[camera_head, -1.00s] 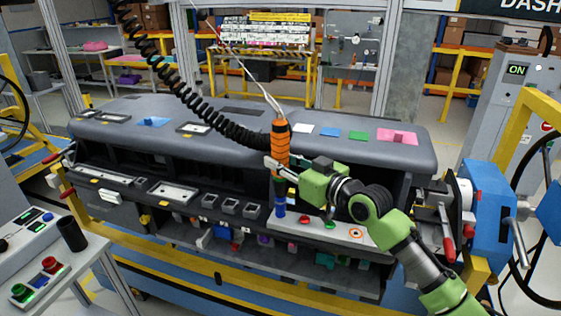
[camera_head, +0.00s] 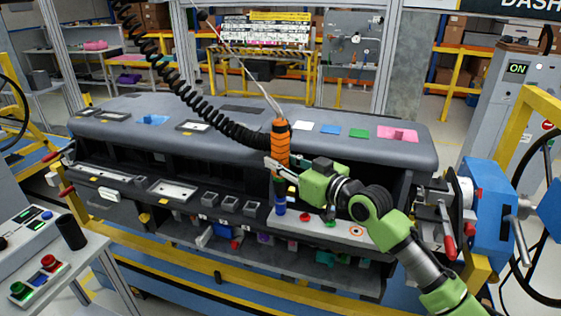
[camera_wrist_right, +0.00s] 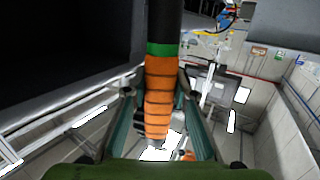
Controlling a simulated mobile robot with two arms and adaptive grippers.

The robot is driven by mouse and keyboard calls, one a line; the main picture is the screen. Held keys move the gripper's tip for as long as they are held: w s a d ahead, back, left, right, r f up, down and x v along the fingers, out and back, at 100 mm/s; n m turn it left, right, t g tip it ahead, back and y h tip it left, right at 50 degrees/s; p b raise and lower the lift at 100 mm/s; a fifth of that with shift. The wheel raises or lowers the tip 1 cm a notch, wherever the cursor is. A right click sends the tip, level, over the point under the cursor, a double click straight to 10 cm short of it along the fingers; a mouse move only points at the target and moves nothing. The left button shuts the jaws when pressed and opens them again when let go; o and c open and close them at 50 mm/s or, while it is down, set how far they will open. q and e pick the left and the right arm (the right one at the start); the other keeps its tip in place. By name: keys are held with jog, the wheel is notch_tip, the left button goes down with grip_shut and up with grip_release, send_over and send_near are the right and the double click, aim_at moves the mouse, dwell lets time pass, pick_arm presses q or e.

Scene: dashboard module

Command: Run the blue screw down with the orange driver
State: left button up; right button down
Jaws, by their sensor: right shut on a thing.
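The orange driver (camera_head: 280,150) is upright in front of the dashboard module (camera_head: 240,127), hanging from a black coiled hose. My right gripper (camera_head: 277,172) is shut on the driver's lower part. In the right wrist view the orange driver (camera_wrist_right: 158,95) lies between the two fingers of my right gripper (camera_wrist_right: 160,115), with a green band and a black part beyond it. The blue screw (camera_head: 280,209) is directly below the driver, at the left end of the light panel on the module's front ledge. Whether the driver's tip touches the screw is too small to tell. My left gripper is not in view.
The light panel (camera_head: 345,232) carries red and green buttons and an orange ring. The black coiled hose (camera_head: 185,85) crosses the module's top. A blue clamp unit (camera_head: 487,215) stands at the right, and a control console (camera_head: 40,265) at the lower left.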

jog(key=shift+f+b, duration=0.65)
jog(key=shift+f, duration=0.45)
dwell(3.4)
